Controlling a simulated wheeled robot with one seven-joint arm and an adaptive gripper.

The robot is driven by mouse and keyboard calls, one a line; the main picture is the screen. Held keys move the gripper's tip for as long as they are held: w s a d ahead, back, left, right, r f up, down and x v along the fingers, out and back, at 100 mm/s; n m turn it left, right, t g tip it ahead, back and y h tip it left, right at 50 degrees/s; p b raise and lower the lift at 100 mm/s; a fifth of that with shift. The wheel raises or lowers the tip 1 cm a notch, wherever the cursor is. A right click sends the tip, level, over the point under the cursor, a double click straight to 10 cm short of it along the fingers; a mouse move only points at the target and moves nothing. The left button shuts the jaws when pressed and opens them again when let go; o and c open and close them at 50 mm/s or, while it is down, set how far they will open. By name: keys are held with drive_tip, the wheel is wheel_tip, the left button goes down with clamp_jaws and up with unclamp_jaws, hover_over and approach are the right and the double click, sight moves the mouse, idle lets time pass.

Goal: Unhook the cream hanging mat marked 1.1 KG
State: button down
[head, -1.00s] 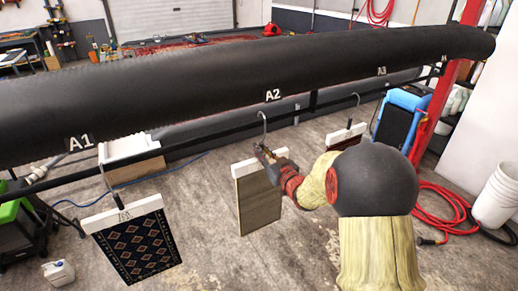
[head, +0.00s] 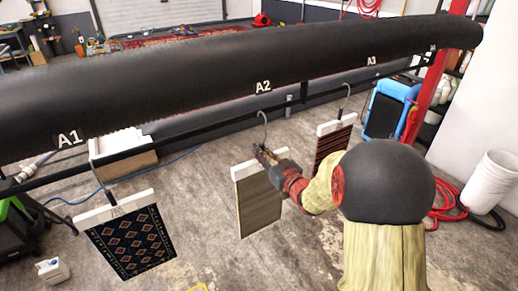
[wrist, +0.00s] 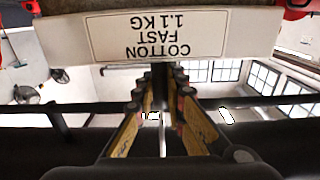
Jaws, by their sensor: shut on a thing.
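The cream mat (head: 258,208) hangs from a white header bar (head: 243,170) under the A2 mark in the head view. Its metal hook (head: 264,120) reaches up to the dark rail. My gripper (head: 265,155) is at the top of this mat, shut on the hook's stem just above the header. In the wrist view the header's label (wrist: 156,37) reads COTTON FAST 1.1 KG, upside down. The fingers (wrist: 163,105) close around the thin stem (wrist: 162,135). My forearm comes in from the right; whether the hook bears on the rail is hard to tell.
A dark patterned mat (head: 132,243) hangs at A1 on the left. A striped reddish mat (head: 333,148) hangs at A3, close behind my arm. The thick black roller (head: 200,85) spans above the rail (head: 300,100). Floor below is mostly clear.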

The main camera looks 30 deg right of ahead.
drive_tip(key=shift+s+d, duration=0.1)
drive_tip(key=shift+s, duration=2.75)
drive_tip(key=shift+r, duration=0.1)
